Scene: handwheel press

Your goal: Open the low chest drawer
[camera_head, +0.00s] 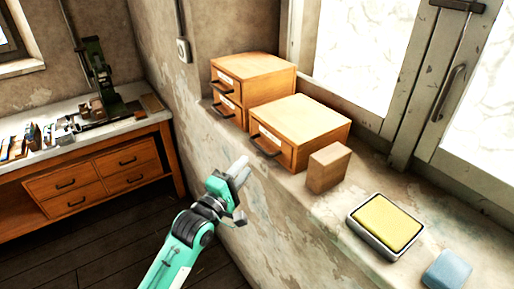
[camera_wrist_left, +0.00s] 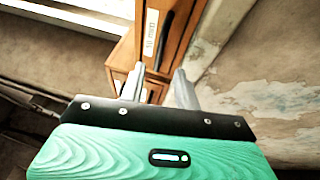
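The low chest (camera_head: 308,119) is a light wooden box with one drawer, standing on the stone sill. Its drawer front has a pale label and a dark bar handle (camera_head: 266,152), and looks closed. In the left wrist view the labelled drawer front (camera_wrist_left: 153,38) and its dark handle (camera_wrist_left: 166,28) show upright beyond the fingers. My left gripper (camera_head: 240,167) is in front of the sill, below and to the left of the handle, apart from it. In the left wrist view its two fingers (camera_wrist_left: 157,86) are spread with nothing between them. My right gripper is in neither view.
A taller two-drawer chest (camera_head: 257,73) stands just behind the low one. A wooden block (camera_head: 328,169), a yellow pad in a metal tray (camera_head: 353,218) and a blue block (camera_head: 447,270) lie along the sill. A workbench (camera_head: 95,145) stands at left. The window (camera_head: 365,55) backs the sill.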

